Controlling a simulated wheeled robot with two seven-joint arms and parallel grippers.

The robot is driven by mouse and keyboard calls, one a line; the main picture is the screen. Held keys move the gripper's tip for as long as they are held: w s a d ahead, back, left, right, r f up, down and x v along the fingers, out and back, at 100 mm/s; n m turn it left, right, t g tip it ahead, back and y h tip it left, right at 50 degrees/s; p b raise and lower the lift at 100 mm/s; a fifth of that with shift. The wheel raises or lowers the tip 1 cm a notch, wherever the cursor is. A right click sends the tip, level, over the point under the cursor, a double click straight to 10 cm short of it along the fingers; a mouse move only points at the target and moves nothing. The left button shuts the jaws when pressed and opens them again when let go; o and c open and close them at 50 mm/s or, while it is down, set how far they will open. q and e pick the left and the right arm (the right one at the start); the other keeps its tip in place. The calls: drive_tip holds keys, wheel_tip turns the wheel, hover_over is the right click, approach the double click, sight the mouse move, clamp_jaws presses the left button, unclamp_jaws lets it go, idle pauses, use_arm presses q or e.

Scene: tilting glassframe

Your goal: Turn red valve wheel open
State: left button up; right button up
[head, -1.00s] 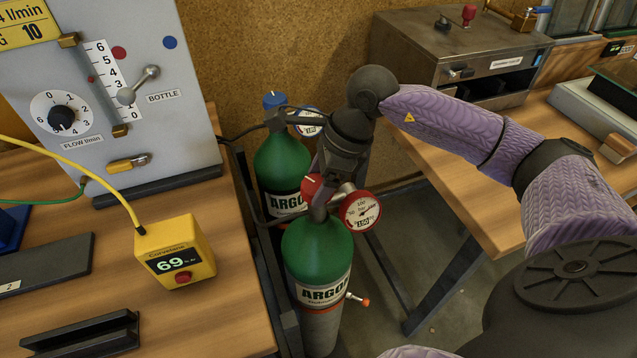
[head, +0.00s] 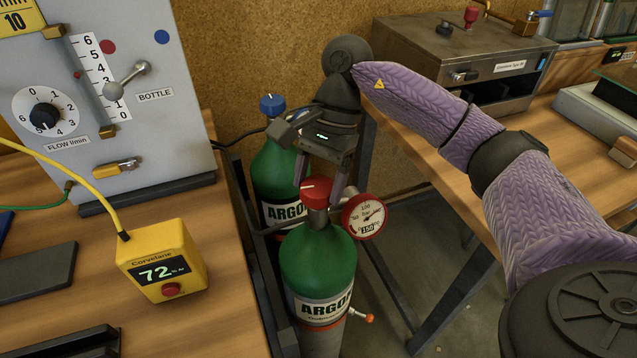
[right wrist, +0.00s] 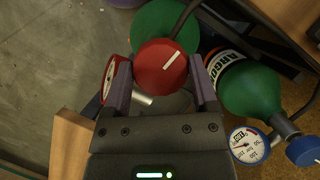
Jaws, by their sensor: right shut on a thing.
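The red valve wheel (head: 316,190) sits on top of the front green argon cylinder (head: 317,262). It has a white mark on its top face. My right gripper (head: 318,196) reaches down over it from behind, with one finger on each side. In the right wrist view the wheel (right wrist: 163,66) lies between the two fingers, its white mark slanting. The right gripper is shut on the wheel. A red-rimmed gauge (head: 364,216) is attached right beside the wheel. My left gripper is not in view.
A second green cylinder (head: 274,170) with a blue wheel (head: 272,105) stands just behind. A left bench holds a yellow meter (head: 161,262) reading 72 and a grey flow panel (head: 180,75). A right bench holds a metal box (head: 455,60). Both benches flank the cylinders closely.

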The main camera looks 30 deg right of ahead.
sight(323, 176)
drive_tip(key=shift+n, duration=0.5)
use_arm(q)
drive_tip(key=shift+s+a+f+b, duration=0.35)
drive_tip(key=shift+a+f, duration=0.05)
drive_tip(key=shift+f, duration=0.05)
use_arm(e)
drive_tip(key=shift+n, duration=0.3)
drive_tip(key=shift+g, duration=0.3)
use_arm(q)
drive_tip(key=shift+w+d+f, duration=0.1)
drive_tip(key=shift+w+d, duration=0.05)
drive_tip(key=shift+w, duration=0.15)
use_arm(e)
drive_tip(key=shift+h, duration=0.3)
